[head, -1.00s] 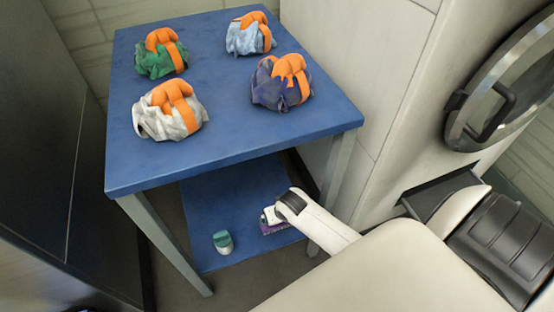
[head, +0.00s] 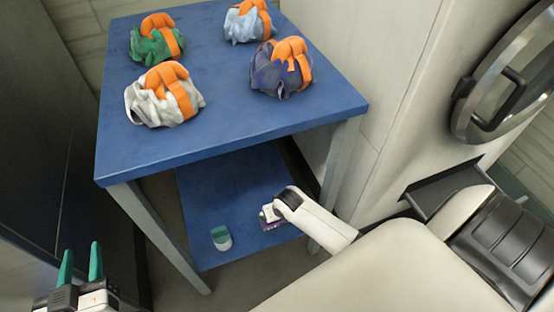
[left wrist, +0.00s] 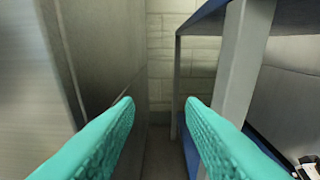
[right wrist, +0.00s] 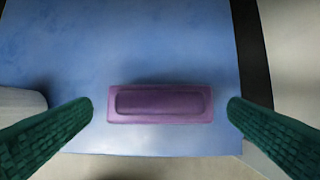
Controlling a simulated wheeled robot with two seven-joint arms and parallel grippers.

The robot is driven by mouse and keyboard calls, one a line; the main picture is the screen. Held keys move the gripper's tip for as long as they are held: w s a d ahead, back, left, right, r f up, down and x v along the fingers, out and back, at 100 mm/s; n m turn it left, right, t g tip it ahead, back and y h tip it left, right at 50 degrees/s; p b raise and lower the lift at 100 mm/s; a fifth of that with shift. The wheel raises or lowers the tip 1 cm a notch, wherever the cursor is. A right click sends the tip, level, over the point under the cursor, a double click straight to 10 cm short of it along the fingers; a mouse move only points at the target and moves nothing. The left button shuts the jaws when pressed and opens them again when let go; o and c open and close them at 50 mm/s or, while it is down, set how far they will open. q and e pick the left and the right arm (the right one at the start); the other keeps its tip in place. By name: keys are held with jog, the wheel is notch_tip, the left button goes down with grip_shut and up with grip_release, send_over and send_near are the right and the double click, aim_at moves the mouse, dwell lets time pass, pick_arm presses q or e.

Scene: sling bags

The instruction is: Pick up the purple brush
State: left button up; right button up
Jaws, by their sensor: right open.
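The purple brush (right wrist: 160,103) lies on the blue lower shelf (right wrist: 150,35) of the table, near the shelf's edge. In the head view only a small purple bit (head: 270,226) shows beneath my right wrist. My right gripper (right wrist: 160,106) is open above the brush. Its two dark green fingers stand on either side of the brush, with a gap at each end. My left gripper (head: 80,265) is open and empty, left of the table. Its fingers also show apart in the left wrist view (left wrist: 158,104).
A green and white object (head: 221,238) stands on the lower shelf, left of my right gripper. The blue tabletop (head: 215,105) above bears several bags with orange straps. A table leg (head: 160,240) stands at front left. A dark cabinet side (left wrist: 95,60) is close to my left gripper.

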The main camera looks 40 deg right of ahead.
jog(key=shift+b+x, duration=0.55)
jog(key=shift+x, duration=0.6)
jog(key=shift+f, duration=0.1)
pick_arm(q)
jog(key=r+t, duration=0.1)
jog(key=r+t+h, duration=0.1)
jog(key=r, duration=0.1)
jog(key=d+r+t, duration=0.1)
jog(key=r+t, duration=0.1)
jog(key=shift+w+r, duration=0.15)
jog(key=shift+r, duration=0.1)
pick_arm(e)
jog(key=c, duration=1.1)
